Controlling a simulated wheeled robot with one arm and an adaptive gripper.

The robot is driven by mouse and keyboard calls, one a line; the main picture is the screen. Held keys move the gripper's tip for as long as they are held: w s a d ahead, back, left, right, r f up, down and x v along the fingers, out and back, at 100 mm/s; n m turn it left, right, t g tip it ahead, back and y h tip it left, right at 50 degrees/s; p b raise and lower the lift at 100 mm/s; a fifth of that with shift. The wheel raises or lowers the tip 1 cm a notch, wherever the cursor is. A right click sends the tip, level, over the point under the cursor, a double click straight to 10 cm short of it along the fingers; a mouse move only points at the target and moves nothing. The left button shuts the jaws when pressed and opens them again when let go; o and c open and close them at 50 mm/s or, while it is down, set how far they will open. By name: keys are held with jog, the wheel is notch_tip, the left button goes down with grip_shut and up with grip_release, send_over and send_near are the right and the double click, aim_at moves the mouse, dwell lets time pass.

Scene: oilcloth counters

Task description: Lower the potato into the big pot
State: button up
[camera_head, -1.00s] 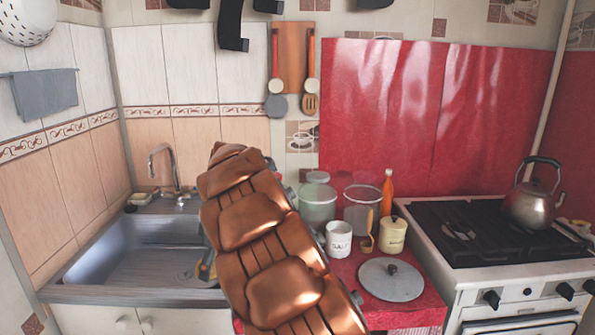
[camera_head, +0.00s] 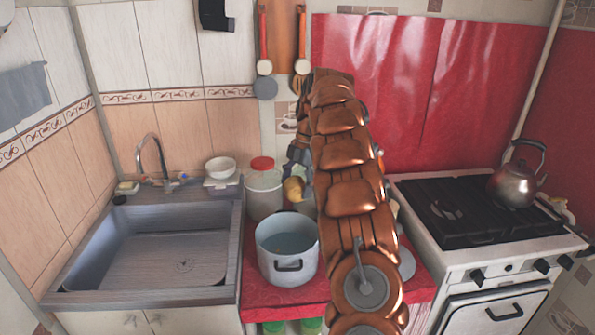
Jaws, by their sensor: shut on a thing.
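The big pot (camera_head: 287,262) stands on the red counter between the sink and the stove. It is light grey with a dark handle, its top is uncovered, and its inside looks bluish. My gripper (camera_head: 296,178) is shut on the potato (camera_head: 293,190), a small yellow-brown lump. In the picture the potato shows above the pot's far rim, to the right of the white container with a red lid (camera_head: 263,190). Its exact height and distance from the pot are hard to tell. My copper-coloured arm hides part of the counter to the right.
The sink (camera_head: 150,262) with its faucet (camera_head: 152,155) is at left, with a white bowl (camera_head: 220,167) behind its right side. The stove (camera_head: 480,215) with a kettle (camera_head: 515,183) is at right. A round lid (camera_head: 407,263) shows partly behind my arm.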

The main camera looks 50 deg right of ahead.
jog(key=shift+s+d+r, duration=0.2)
jog(key=shift+s+d, duration=0.05)
jog(key=shift+d, duration=0.2)
jog(key=shift+s+d+r, duration=0.2)
jog(key=shift+d, duration=0.2)
jog(key=shift+f+n, duration=0.1)
jog(key=shift+n, duration=0.2)
notch_tip(320, 180, down, 2)
jog(key=shift+f+b, duration=0.2)
jog(key=shift+b, duration=0.8)
notch_tip(320, 180, down, 7)
jog(key=p, duration=0.1)
jog(key=shift+f, duration=0.2)
jog(key=shift+f, duration=0.1)
jog(key=shift+s+f+b, duration=0.1)
jog(key=shift+f+b, duration=6.25)
jog(key=shift+b, duration=0.05)
